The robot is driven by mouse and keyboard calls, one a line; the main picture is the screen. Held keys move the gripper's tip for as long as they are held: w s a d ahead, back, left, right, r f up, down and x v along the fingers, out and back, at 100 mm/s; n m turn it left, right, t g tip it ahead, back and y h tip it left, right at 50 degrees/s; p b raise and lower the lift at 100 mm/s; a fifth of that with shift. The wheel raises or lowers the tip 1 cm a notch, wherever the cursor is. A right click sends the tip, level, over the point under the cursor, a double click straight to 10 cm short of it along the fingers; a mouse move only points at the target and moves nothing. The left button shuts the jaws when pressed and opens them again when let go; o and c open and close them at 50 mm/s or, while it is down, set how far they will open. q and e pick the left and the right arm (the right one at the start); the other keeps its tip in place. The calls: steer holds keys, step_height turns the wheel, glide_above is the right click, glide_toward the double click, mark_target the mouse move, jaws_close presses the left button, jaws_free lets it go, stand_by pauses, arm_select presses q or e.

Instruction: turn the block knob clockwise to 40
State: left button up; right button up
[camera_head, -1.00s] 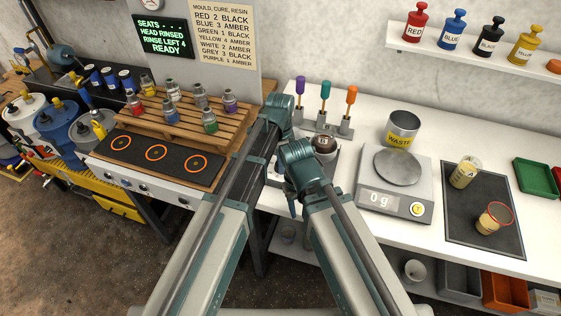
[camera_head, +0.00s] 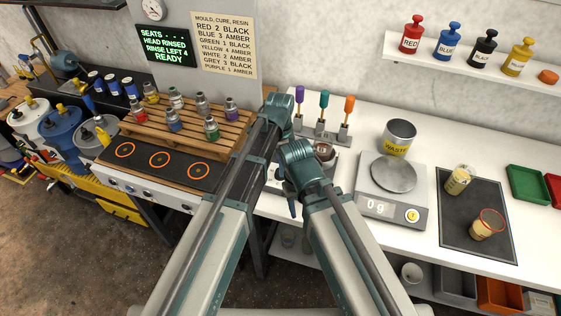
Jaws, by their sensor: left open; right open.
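A small white device with a dark round top (camera_head: 324,151) stands on the white counter, largely hidden behind my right arm. It may be the block, but I cannot make out its knob or a setting. My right gripper (camera_head: 298,160) is in front of this device and overlaps its left side in the picture. My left gripper (camera_head: 277,106) is higher, left of the tool rack. Both are open and appear empty, though their fingers are mostly hidden by my own wrists. I cannot tell whether either touches anything.
A rack holds a purple-handled tool (camera_head: 299,100), a teal one and an orange one behind the device. A scale (camera_head: 375,204) reading 0 g and a waste pot (camera_head: 398,136) stand to the right. A hotplate bench (camera_head: 160,159) with a wooden bottle rack (camera_head: 222,132) is left.

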arm_select(q)
step_height(320, 180, up, 10)
steer(key=p, duration=0.8)
steer(key=shift+w+p, duration=0.2)
steer(key=shift+p, duration=0.1)
arm_select(e)
step_height(320, 180, up, 10)
arm_select(q)
steer(key=shift+f, duration=0.15)
arm_select(e)
steer(key=shift+f, duration=0.15)
arm_select(q)
steer(key=shift+a, duration=0.1)
steer(key=s+a+n+t, duration=0.1)
steer(key=s+a+n, duration=0.5)
steer(key=a+n, duration=0.25)
steer(key=s+a+n, duration=0.6)
steer(key=a+n, duration=0.2)
steer(key=a, duration=0.1)
steer(key=s+d+f+m+y+b, duration=0.1)
steer(key=s+d+f+m+b, duration=0.3)
steer(key=d+f+b, duration=0.4)
steer(key=s+d+b, duration=0.1)
steer(key=d, duration=0.2)
steer(key=shift+s+d+f+g, duration=0.2)
steer(key=shift+d+f+g, duration=0.05)
steer(key=shift+f+g, duration=0.15)
arm_select(e)
step_height(320, 180, down, 9)
